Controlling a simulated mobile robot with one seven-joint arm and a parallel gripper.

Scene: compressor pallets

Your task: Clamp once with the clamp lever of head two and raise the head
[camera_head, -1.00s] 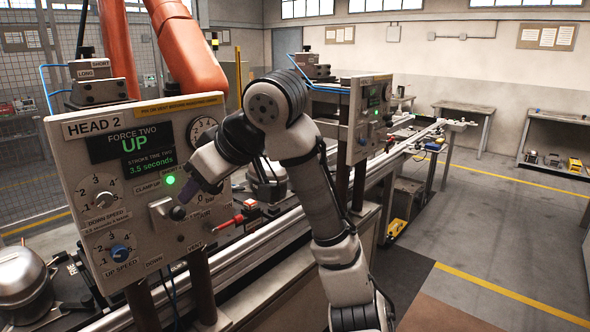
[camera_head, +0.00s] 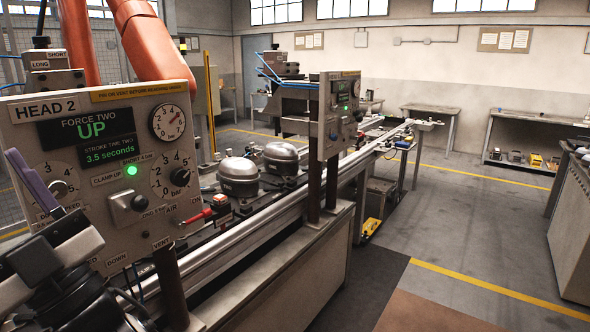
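The head 2 panel (camera_head: 75,130) fills the left of the view. The green clamp-up lamp (camera_head: 131,171) is lit. Under it, a small lever with a dark round knob (camera_head: 139,202) sticks out of a grey plate. My gripper (camera_head: 32,180) is at the lower left, in front of the panel's left part and apart from this lever. One purple-grey finger shows pointing up; its opening cannot be made out. My gripper hides the down-speed and up-speed dials in part.
A red-handled air valve (camera_head: 198,216) is at the panel's lower right, beside a pressure dial (camera_head: 173,176) and a gauge (camera_head: 169,123). Two silver compressors (camera_head: 238,176) stand on the line behind. A second head panel (camera_head: 341,115) stands farther right. Floor at right is open.

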